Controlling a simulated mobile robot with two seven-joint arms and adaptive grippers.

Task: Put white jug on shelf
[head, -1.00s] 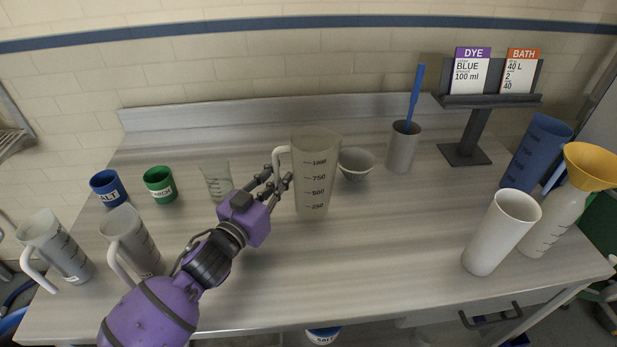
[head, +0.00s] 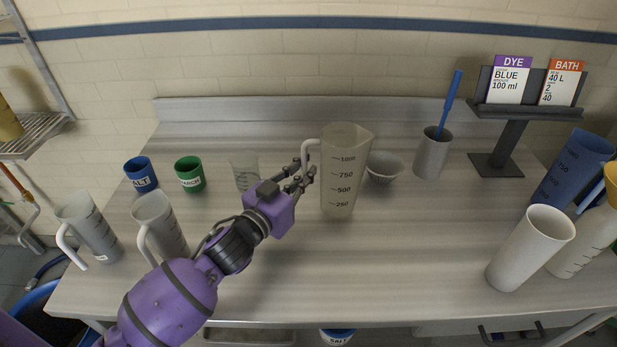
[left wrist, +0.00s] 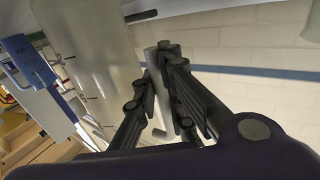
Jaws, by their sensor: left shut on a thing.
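The white jug (head: 343,190), pale and translucent with dark marks up to 1000, is upright over the middle of the metal table in the head view. My left gripper (head: 307,176) is at its left side, shut on its handle. In the left wrist view the handle (left wrist: 157,88) lies between the fingers, with the jug's pale wall (left wrist: 90,60) beside it. I cannot tell whether the jug's base touches the table. A slatted shelf (head: 38,135) is on the wall rack at the far left. My right gripper is not in view.
Two handled jugs (head: 90,228) (head: 165,225), a blue cup (head: 141,175), a green cup (head: 190,175) and a clear beaker (head: 245,170) stand left of the held jug. A bowl (head: 385,168) is close on its right. The table's front middle (head: 370,275) is clear.

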